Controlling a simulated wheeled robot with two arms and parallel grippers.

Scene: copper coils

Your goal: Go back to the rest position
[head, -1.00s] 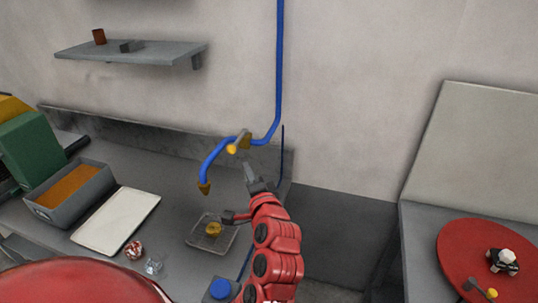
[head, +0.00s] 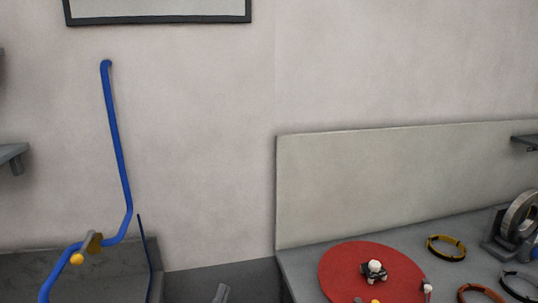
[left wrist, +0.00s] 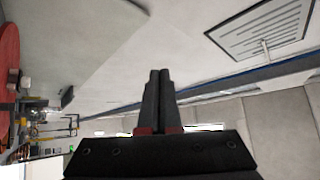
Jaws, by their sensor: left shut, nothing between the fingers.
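The rest of the left arm is below the head view. My right gripper is not in view.
A blue pipe (head: 118,150) with a yellow-knobbed valve (head: 92,243) runs down the wall at left. At right a grey worktop (head: 300,268) holds a red round mat (head: 338,272), a yellow coil (head: 445,252) and an orange coil (head: 480,293).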

